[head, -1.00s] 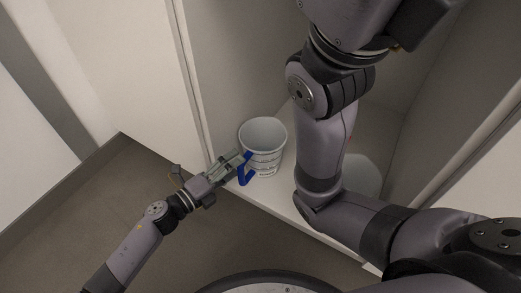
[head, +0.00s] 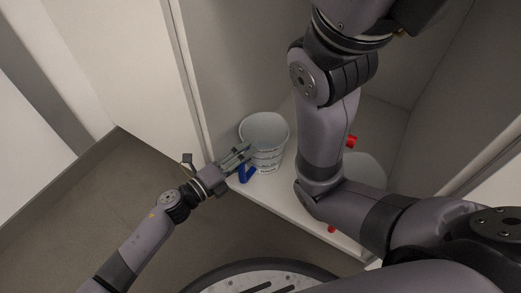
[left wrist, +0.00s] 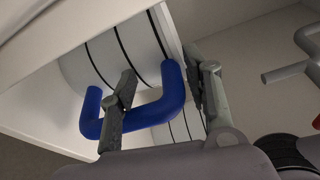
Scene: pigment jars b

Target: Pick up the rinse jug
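The rinse jug (head: 265,155), white with dark bands and a blue handle (head: 245,174), stands upright on the pale cabinet floor in the head view. In the left wrist view its banded wall (left wrist: 125,52) is tilted in the picture, with the blue handle (left wrist: 173,90) in front. My left gripper (head: 246,152) is at the jug's near left side, by the handle. In the left wrist view the left gripper's fingers (left wrist: 165,95) are apart, with the handle's right leg between them; contact is unclear. My right gripper is out of view.
My right arm crosses the cabinet opening right of the jug. Behind it are a pale round object (head: 365,172) and a red piece (head: 351,141), partly hidden. The cabinet floor's front edge (head: 300,217) runs below the jug. A cabinet wall rises at the left.

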